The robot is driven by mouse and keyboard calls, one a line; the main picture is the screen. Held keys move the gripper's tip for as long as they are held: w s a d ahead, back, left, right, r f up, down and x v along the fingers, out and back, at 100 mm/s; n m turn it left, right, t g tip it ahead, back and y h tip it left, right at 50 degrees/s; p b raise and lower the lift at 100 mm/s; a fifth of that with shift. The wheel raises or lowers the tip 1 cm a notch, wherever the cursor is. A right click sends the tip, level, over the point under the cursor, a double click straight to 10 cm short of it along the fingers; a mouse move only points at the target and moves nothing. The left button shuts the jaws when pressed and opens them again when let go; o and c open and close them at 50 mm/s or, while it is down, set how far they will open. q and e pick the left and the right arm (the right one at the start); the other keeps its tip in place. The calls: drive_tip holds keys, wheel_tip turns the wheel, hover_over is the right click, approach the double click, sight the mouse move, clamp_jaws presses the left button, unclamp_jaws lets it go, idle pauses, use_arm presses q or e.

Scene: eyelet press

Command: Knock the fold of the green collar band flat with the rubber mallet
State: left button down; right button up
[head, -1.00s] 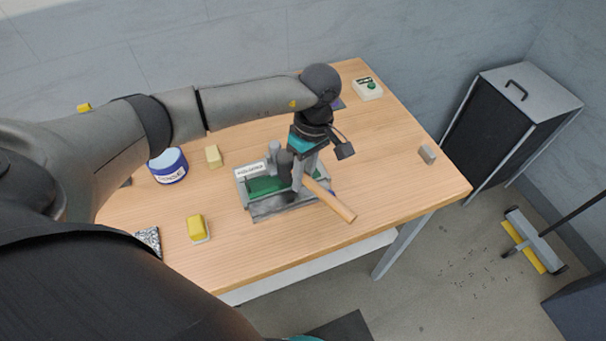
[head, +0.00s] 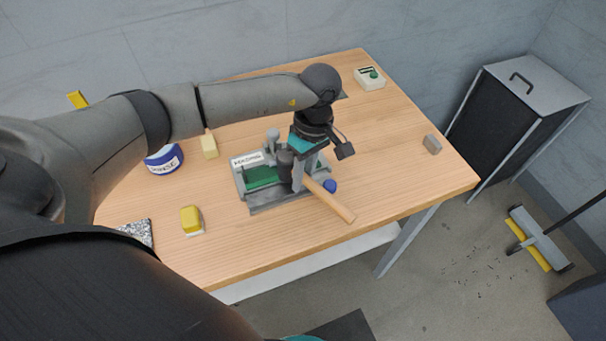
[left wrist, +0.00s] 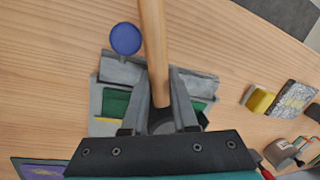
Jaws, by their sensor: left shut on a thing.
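The rubber mallet has a dark grey head (head: 285,163) and a pale wooden handle (head: 330,203). My left gripper (head: 300,178) is shut on the mallet near its head, over the press, with the handle pointing front right. The left wrist view shows the handle (left wrist: 153,45) running up from between the fingers (left wrist: 160,118). The green collar band (head: 262,176) lies in the grey press (head: 262,207), left of the mallet head. The band also shows in the left wrist view (left wrist: 116,101), partly hidden by the gripper. Whether the mallet touches it I cannot tell. My right gripper is out of view.
A blue knob (head: 330,186) is beside the handle. A blue-and-white tub (head: 163,159), a pale block (head: 209,146), and a yellow block (head: 191,220) are to the left. A button box (head: 370,78) and grey block (head: 432,144) are to the right. The front right table (head: 400,190) is clear.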

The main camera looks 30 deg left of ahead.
use_arm(q)
wheel_tip(320, 180, up, 7)
drive_tip(key=p, duration=0.4)
drive_tip(key=shift+r, duration=0.15)
